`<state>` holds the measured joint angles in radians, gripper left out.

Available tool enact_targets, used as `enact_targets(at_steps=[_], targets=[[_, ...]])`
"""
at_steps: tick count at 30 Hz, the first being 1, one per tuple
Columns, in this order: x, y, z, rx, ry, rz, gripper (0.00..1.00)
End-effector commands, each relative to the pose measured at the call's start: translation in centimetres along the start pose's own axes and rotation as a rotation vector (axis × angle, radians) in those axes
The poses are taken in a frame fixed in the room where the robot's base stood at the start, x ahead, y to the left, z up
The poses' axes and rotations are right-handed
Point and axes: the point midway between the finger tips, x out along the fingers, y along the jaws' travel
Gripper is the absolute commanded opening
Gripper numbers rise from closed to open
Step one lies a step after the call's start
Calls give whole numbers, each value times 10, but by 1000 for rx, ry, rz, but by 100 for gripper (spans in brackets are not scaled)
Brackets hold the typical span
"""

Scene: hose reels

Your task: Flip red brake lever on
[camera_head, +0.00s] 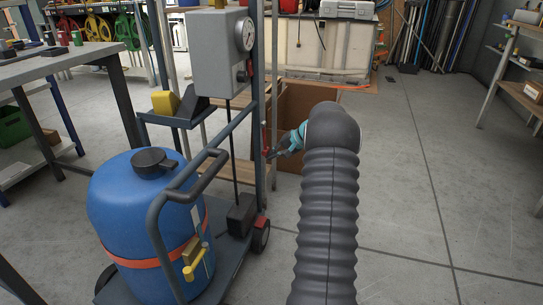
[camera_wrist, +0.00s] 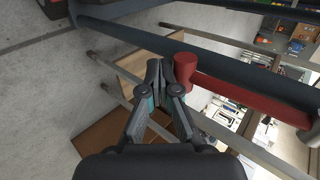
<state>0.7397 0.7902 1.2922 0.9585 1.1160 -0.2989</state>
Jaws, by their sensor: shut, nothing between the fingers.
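The red lever (camera_wrist: 245,90) runs across the right half of the wrist view, with its thick rounded end (camera_wrist: 185,72) near the middle. My gripper (camera_wrist: 160,70) is shut and empty, its fingertips just left of that end; whether they touch it I cannot tell. In the head view, my gripper (camera_head: 276,150) is beside the upright post of the blue cart, and a small red part (camera_head: 265,140) shows on the post there. My arm hides the area to the right of the gripper.
The cart carries a blue drum (camera_head: 140,225), a grey gauge box (camera_head: 220,55) and a bent handle (camera_head: 185,185). A brown open box (camera_head: 305,105) stands behind my gripper. A workbench (camera_head: 60,62) is at left. The floor at right (camera_head: 430,180) is clear.

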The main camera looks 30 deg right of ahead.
Motion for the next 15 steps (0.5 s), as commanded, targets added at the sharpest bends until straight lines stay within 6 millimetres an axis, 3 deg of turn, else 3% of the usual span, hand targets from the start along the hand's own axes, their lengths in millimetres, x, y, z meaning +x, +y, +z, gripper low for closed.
enact_targets(at_steps=[8, 15], targets=[[-1, 2, 0, 0, -1, 0, 0], [-14, 22, -4, -3, -5, 0, 0]])
